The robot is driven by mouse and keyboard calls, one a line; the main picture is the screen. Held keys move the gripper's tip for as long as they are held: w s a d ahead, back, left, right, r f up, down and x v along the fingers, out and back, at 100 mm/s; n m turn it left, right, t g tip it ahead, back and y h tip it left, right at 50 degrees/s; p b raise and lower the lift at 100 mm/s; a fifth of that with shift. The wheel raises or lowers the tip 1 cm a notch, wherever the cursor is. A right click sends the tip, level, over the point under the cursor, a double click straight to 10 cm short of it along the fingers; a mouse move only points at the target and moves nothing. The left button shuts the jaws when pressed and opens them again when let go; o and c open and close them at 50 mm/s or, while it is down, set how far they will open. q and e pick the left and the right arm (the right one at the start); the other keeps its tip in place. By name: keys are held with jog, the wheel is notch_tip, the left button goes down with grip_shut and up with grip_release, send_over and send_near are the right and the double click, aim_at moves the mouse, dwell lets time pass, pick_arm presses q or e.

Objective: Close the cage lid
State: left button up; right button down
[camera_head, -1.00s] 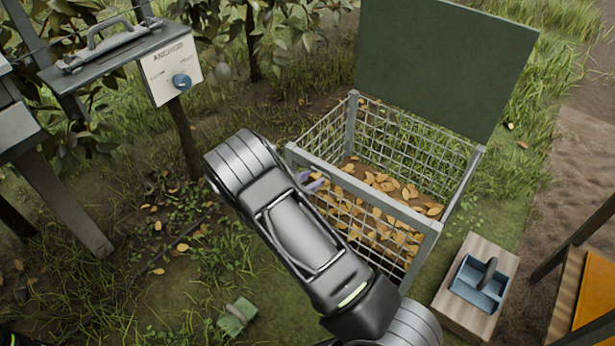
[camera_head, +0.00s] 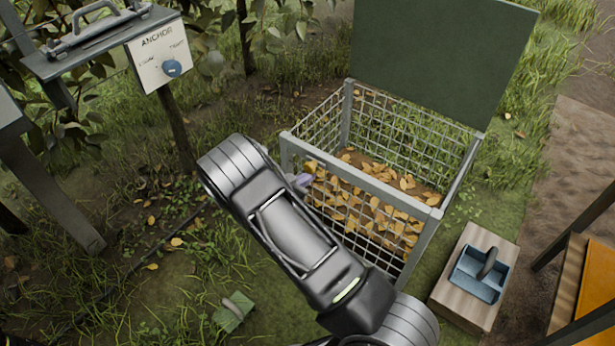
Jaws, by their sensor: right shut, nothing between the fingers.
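The wire cage (camera_head: 432,226) stands right of centre with brown leaves inside. Its dark green lid (camera_head: 440,55) is open, standing up along the cage's back edge. My right arm crosses in front of the cage's left part, from the bottom up to the left. The right gripper is mostly hidden behind my arm. Its small grey-purple tips (camera_head: 300,181) show just past the arm, below the cage's front top rail and away from the lid. I cannot tell whether they are inside or outside the mesh. They are shut and empty. My left gripper is not in view.
A post with a panel marked ANCHOR and a blue knob (camera_head: 172,68) stands at upper left. A blue tray (camera_head: 478,280) sits on a wooden block right of the cage. A small green object (camera_head: 232,315) lies on the grass. An orange surface is at far right.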

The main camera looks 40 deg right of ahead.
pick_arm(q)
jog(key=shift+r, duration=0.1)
pick_arm(e)
jog(key=shift+w+r, duration=0.4)
jog(key=shift+r, duration=0.2)
jog(key=c, duration=2.1)
grip_release()
jog(key=o, duration=1.1)
jog(key=shift+r, duration=0.1)
jog(key=shift+s+f, duration=0.15)
jog(key=shift+f, duration=0.1)
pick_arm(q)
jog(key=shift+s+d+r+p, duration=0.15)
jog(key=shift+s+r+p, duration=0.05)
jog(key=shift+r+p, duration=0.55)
pick_arm(e)
jog(key=v, duration=0.8)
